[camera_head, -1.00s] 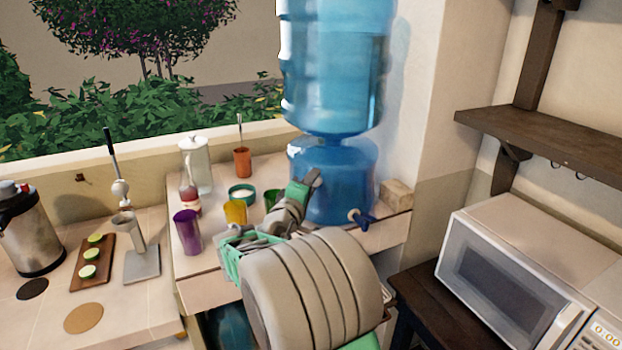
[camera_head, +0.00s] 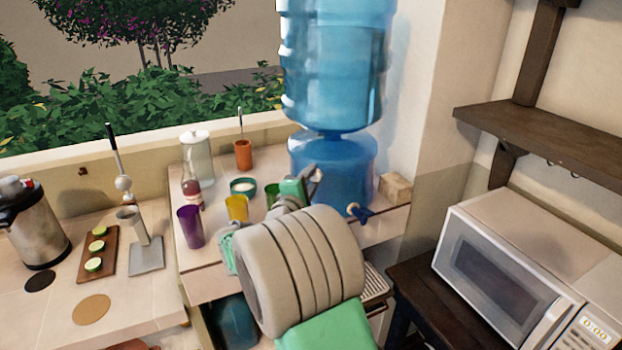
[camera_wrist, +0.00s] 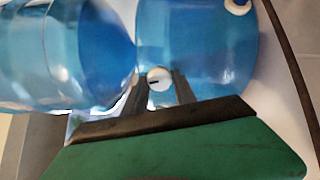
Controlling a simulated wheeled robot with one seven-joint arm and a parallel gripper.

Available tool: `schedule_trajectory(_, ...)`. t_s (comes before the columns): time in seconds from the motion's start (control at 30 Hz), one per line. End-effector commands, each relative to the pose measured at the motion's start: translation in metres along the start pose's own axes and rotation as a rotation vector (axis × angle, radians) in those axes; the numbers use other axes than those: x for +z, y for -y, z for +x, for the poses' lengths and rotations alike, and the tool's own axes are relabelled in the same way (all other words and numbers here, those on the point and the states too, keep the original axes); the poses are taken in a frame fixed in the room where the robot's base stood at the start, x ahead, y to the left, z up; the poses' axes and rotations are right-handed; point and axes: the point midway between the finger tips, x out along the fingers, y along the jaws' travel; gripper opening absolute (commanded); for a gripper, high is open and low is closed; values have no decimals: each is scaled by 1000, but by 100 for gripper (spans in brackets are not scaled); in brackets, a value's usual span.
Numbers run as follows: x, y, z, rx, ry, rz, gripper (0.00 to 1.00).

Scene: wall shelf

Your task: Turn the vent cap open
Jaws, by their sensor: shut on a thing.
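The vent cap (camera_wrist: 159,78) is a small white disc with a short dark slot, on the side of the blue dispenser base in the wrist view. My gripper (camera_wrist: 162,76) is shut on it, with one dark finger on each side. In the head view my gripper (camera_head: 314,178) reaches the left front of the dispenser base (camera_head: 350,172), below the big water bottle (camera_head: 335,65).
A blue tap (camera_head: 361,212) sticks out at the base's front right. A purple cup (camera_head: 190,226), a yellow cup (camera_head: 237,208) and a bottle (camera_head: 191,187) stand left of my arm. A microwave (camera_head: 510,270) is at the right.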

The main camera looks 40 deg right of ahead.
Motion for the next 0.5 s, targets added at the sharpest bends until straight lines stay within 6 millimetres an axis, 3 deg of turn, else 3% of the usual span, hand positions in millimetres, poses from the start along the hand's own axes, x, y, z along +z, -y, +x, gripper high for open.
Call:
schedule_trajectory(0.17,-1,0,0,1,-2,2,0)
schedule_trajectory(0.2,-1,0,0,1,-1,2,36)
schedule_trajectory(0.4,0,0,0,0,0,2,52)
schedule_trajectory(0.5,0,0,0,0,0,2,53)
